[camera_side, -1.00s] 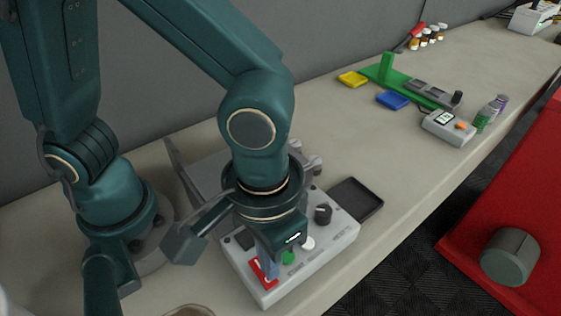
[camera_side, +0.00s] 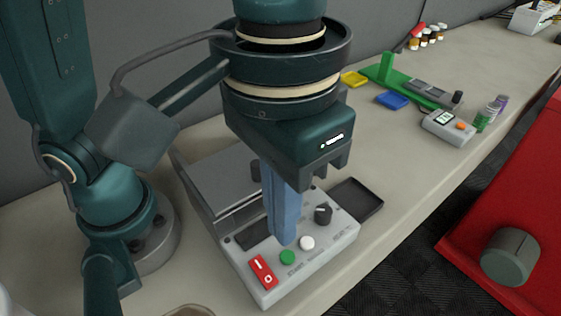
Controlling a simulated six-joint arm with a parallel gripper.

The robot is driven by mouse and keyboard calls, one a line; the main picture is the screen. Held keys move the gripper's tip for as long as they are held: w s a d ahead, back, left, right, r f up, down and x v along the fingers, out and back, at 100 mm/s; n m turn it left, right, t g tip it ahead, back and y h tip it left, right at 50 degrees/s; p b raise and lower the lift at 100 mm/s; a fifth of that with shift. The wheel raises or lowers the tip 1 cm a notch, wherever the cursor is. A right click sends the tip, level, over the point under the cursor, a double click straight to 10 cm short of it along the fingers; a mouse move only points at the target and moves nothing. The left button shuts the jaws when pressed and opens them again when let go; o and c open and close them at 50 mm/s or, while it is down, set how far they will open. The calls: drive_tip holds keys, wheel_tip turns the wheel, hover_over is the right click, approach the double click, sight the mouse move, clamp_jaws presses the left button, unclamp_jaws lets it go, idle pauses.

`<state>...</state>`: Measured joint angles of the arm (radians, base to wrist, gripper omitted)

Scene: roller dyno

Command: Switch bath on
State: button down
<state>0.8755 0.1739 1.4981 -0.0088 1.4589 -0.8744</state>
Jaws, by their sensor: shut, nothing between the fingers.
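The bath appears to be the light grey unit (camera_side: 268,290) with a flat grey top behind its sloped control panel. Its red rocker switch (camera_side: 263,271), with white I and O marks, sits at the panel's lower left and is in plain view. I cannot tell which end is pressed in. Beside it are a green button (camera_side: 287,257), a white button (camera_side: 307,243) and a black knob (camera_side: 323,214). My gripper (camera_side: 287,241) is shut and empty, its blue fingers pointing down over the panel, behind the green button and clear of the rocker. Whether the tips touch the panel is unclear.
A dark shallow tray (camera_side: 356,197) lies right of the unit. Further back are a green stand (camera_side: 386,70), a blue dish (camera_side: 393,100), a yellow dish (camera_side: 354,79) and a small grey meter (camera_side: 447,127). Bench space between is free. A red body (camera_side: 470,235) stands at right.

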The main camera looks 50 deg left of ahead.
drive_tip(key=shift+d+r, duration=0.15)
drive_tip(key=shift+r, duration=0.55)
